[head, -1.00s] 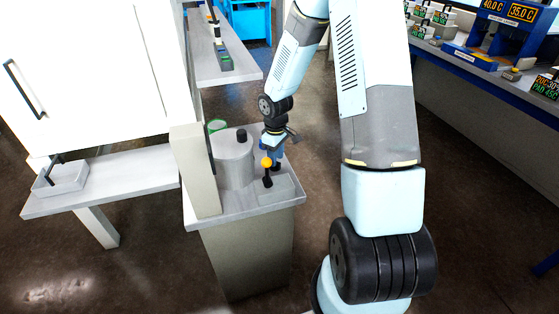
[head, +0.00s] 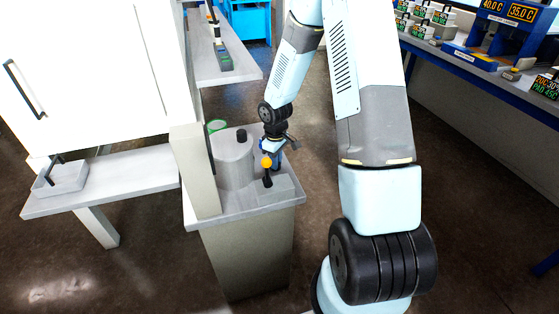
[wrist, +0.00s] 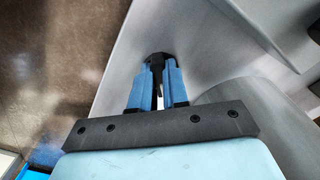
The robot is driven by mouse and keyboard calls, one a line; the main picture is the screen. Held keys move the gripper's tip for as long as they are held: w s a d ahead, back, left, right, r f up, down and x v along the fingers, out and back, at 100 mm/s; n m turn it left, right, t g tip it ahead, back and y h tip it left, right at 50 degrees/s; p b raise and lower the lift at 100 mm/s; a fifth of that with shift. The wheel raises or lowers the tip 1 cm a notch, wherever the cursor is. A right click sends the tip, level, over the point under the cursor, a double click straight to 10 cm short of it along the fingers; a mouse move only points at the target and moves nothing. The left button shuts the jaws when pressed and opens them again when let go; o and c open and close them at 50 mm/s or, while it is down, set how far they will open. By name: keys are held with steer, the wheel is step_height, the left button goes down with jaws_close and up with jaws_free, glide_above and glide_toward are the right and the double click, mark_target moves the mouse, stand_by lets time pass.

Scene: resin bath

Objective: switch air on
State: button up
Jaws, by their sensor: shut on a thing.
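A small lever with an orange ball (head: 266,162) and a black lower part (head: 267,180) stands on a grey block (head: 278,191) at the counter's front right. My gripper (head: 275,158) is at the lever, just behind the orange ball in the head view. In the wrist view, my blue gripper fingers (wrist: 157,80) are close together on a black piece (wrist: 157,58), which seems to be part of the lever. The fingers partly hide it. I cannot read any air marking or tell the switch's position.
A grey cylinder (head: 234,160) with a black knob stands on the counter (head: 245,210), left of my gripper. A tall beige panel (head: 194,170) and white cabinet (head: 80,70) are farther left. Open floor lies to the right, before a bench of instruments (head: 480,75).

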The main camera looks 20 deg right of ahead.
jaws_close()
steer(key=shift+m, duration=1.3)
steer(key=o, duration=0.7)
jaws_free()
steer(key=shift+o, duration=0.2)
step_height(320, 180, up, 14)
steer(key=shift+f, duration=0.15)
